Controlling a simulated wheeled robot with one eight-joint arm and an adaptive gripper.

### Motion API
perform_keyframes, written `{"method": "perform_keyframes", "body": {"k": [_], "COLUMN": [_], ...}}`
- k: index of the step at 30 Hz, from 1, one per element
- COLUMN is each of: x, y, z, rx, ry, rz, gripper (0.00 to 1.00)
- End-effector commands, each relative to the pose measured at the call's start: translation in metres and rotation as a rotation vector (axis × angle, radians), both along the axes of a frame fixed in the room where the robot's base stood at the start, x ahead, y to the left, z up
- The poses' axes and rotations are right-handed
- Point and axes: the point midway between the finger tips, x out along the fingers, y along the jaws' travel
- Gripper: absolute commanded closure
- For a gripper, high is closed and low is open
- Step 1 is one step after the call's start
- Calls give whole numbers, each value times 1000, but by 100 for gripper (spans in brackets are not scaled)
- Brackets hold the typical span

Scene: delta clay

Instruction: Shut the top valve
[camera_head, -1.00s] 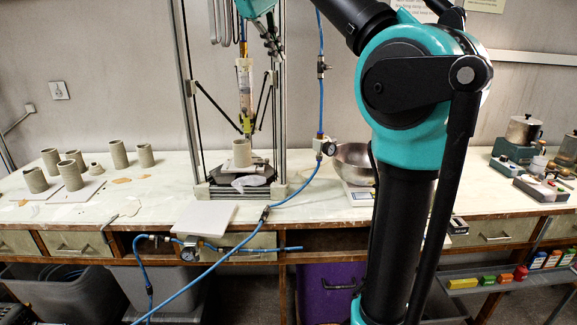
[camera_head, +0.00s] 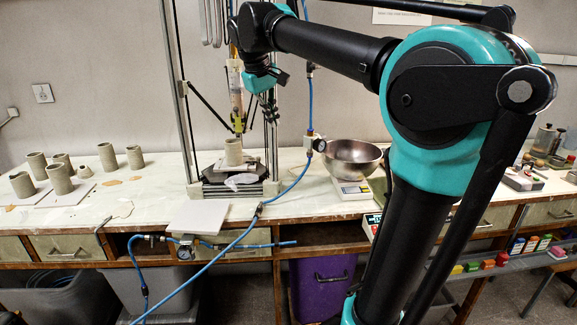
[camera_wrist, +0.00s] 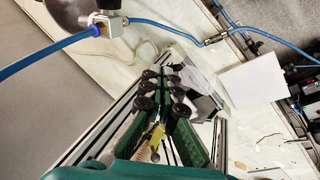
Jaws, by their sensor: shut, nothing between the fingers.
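A blue hose runs down the wall behind the bench, and a small dark fitting (camera_head: 310,69) sits high on it, probably the top valve; its handle is too small to make out. Lower on this hose is a metal block with a round gauge (camera_head: 320,145). The block also shows at the upper left of the wrist view (camera_wrist: 108,24). My gripper (camera_head: 268,108) points down, left of the hose and lower than the upper fitting, in front of the clay printer. In the wrist view my gripper (camera_wrist: 163,84) is shut and empty. The upper fitting is not visible there.
The printer's frame (camera_head: 176,110) and syringe (camera_head: 236,88) stand close to my gripper. A clay cylinder (camera_head: 233,151) is under the nozzle. A steel bowl (camera_head: 353,157) sits on a scale right of the hose. Several clay cups (camera_head: 60,179) stand at left.

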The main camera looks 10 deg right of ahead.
Motion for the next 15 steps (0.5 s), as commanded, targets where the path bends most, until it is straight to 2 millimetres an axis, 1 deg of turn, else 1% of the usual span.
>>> {"method": "perform_keyframes", "body": {"k": [1,3,15], "x": [-1,-2,-14], "y": [-3,-7,-27], "z": [-9,-22,-89], "rx": [8,20,84], "ry": [-2,-5,-18], "rz": [-9,-21,-82], "gripper": [100,100,100]}}
